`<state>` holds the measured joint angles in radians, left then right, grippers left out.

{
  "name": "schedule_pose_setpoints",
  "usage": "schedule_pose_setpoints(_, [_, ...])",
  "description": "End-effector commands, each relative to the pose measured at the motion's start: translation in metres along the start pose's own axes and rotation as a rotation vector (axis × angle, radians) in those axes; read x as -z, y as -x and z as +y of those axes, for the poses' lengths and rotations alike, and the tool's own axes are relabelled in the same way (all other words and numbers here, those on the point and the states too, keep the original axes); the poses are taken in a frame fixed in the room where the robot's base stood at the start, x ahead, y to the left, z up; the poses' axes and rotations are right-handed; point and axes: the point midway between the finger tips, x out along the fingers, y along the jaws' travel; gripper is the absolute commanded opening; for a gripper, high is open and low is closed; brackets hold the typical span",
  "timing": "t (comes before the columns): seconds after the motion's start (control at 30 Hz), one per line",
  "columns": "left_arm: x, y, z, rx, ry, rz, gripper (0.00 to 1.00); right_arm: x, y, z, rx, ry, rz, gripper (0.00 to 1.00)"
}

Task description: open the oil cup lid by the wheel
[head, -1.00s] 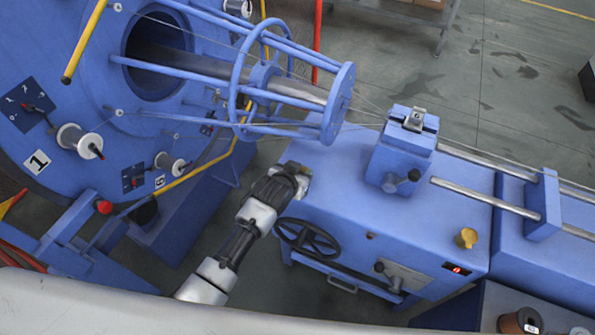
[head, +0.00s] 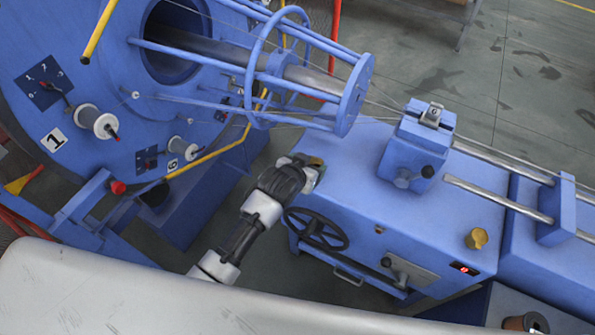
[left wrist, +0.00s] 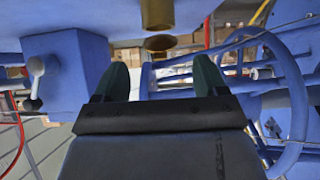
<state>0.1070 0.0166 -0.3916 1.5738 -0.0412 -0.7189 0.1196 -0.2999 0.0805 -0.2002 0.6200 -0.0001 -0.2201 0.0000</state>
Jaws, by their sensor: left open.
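The oil cup by the wheel is a small brass cup (left wrist: 157,12) at the top of the left wrist view, with a round brass lid (left wrist: 160,42) just below it in the picture. I cannot tell how the lid is joined to the cup. In the head view only a bit of brass (head: 315,161) shows at my gripper's tip. My left gripper (head: 306,166) is at the near left corner of the blue machine, beyond the black handwheel (head: 317,229). Its two fingers (left wrist: 162,80) are open and apart, one on either side of the lid in the picture, with nothing between them.
A second brass cup (head: 477,238) stands on the blue machine top (head: 370,200). A clamp block (head: 415,150) and steel rods lie farther right. The caged tube (head: 300,75) and the big blue disc with spools (head: 95,121) are at left. Open floor lies behind.

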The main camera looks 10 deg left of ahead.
Motion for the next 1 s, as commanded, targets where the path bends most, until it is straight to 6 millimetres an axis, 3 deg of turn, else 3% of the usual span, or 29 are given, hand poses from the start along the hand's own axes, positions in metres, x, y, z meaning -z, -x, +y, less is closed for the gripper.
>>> schedule_pose_setpoints(0.3, [-0.001,0.055,0.000,0.000,0.000,0.000,0.72,0.000,-0.002,0.000,0.000,0.000,0.000,0.65])
schedule_pose_setpoints(0.5, [-0.001,0.077,0.000,0.000,0.000,-0.001,0.72,-0.001,-0.003,0.000,0.000,0.000,0.000,0.65])
schedule_pose_setpoints(1.0, [-0.003,0.080,-0.001,0.002,0.001,0.008,0.72,-0.001,-0.008,0.000,0.000,0.000,0.000,0.65])
